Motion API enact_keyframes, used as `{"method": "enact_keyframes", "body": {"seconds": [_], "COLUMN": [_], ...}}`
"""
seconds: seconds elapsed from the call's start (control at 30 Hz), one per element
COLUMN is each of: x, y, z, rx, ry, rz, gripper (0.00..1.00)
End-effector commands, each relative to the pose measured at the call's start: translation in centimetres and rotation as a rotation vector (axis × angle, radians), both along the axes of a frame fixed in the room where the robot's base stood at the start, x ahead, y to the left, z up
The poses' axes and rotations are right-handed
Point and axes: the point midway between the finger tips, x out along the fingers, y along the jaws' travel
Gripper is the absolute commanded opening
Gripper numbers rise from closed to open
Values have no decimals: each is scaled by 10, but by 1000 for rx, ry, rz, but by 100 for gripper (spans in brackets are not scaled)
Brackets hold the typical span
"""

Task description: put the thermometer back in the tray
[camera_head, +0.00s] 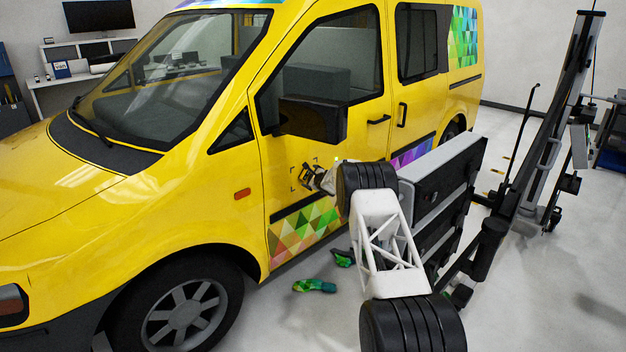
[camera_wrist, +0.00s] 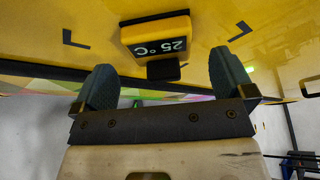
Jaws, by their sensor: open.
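The thermometer is a small yellow block (camera_wrist: 155,32) with a black display reading 25 °C, which appears upside down in the wrist view. It sits against the yellow van door, between black corner marks. A small black piece (camera_wrist: 163,69) shows at its lower edge. My gripper (camera_wrist: 163,62) is open, with one finger on each side of the thermometer's line and clear space between them. In the head view my gripper (camera_head: 311,177) is close to the door, and the thermometer cannot be made out clearly there. I cannot identify the tray in either view.
The yellow van (camera_head: 205,200) fills the left and middle. Green and coloured scraps (camera_head: 315,286) lie on the floor beside it. A grey panel-like body (camera_head: 440,185) and a dark upright stand (camera_head: 555,110) are at right. A white desk (camera_head: 58,85) is at the back left.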

Motion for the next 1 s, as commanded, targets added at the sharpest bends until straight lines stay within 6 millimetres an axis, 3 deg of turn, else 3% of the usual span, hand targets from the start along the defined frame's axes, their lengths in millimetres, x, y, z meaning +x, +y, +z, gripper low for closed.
{"method": "enact_keyframes", "body": {"seconds": [0.43,1.0], "x": [21,25], "y": [12,14], "z": [-6,-8], "rx": [0,0], "ry": [-1,-1], "rz": [1,1], "gripper": [100,97]}}
